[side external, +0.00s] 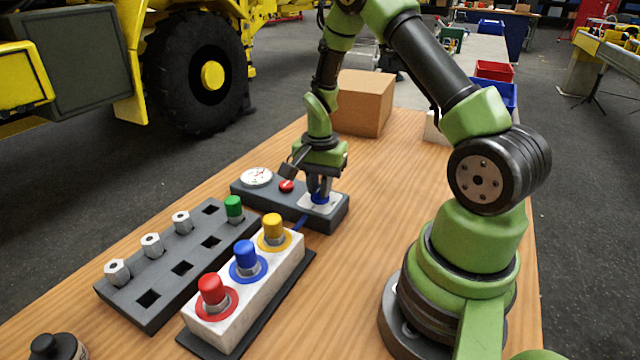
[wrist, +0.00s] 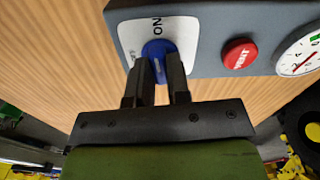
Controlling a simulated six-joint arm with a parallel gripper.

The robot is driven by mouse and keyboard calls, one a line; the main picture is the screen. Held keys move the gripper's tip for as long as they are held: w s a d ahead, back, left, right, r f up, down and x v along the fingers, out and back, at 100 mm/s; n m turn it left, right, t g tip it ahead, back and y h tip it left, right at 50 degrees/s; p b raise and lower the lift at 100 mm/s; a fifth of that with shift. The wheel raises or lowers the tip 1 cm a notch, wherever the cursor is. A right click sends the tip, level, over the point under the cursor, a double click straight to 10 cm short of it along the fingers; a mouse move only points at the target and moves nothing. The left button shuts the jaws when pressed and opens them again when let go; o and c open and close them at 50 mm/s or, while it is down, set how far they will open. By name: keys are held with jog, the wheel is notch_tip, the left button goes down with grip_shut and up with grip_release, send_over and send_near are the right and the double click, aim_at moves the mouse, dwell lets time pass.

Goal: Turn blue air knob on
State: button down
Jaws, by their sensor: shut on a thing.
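The blue air knob (wrist: 159,47) sits on a white plate (wrist: 128,35) at one end of a dark grey panel (side external: 262,203). The plate reads "ON" above the knob in the wrist view; a fainter label beside it is partly hidden. My gripper (wrist: 160,68) is shut on the knob, with one dark finger on each side. In the side external view my gripper (side external: 319,190) points down onto the knob (side external: 320,197), which is mostly hidden by the fingers. The knob's ridge appears to lie roughly along the gap between the fingers.
The panel also carries a red vent button (wrist: 240,54) and a round gauge (wrist: 301,50). In front stand a white block (side external: 247,290) with red, blue and yellow knobs and a grey socket rack (side external: 170,265). A cardboard box (side external: 362,102) stands behind.

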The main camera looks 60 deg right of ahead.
jog(key=shift+m, duration=0.6)
jog(key=c, duration=1.1)
grip_release()
jog(key=shift+r, duration=0.1)
notch_tip(320, 180, up, 10)
jog(key=shift+f, duration=0.1)
